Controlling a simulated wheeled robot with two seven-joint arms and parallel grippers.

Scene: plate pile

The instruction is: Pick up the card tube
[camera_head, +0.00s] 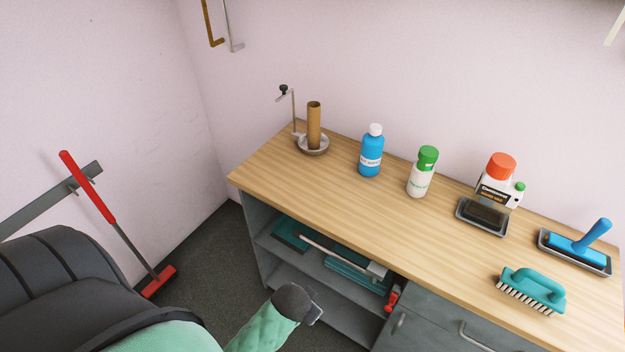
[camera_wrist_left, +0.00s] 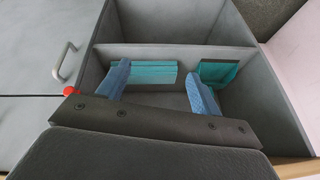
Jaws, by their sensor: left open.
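The card tube (camera_head: 314,126) is a brown, open-topped cylinder. It stands upright in a round, shallow holder (camera_head: 313,150) at the back left of the wooden worktop, in the head view. A thin metal rod with a dark knob (camera_head: 284,89) rises beside it. My left gripper (camera_wrist_left: 160,84) is open, with two blue fingers apart and nothing seen between them. It is low in front of the cabinet's open shelves, well below and apart from the tube. The tube is not in the left wrist view. My right gripper is not in view.
On the worktop (camera_head: 350,210) stand a blue bottle (camera_head: 371,155), a green-capped bottle (camera_head: 421,174), an orange-capped container (camera_head: 498,185), trays and a teal brush (camera_head: 533,290). Teal items (camera_wrist_left: 150,72) lie on the shelf. The worktop's front left is clear. A red-handled tool (camera_head: 100,202) leans left.

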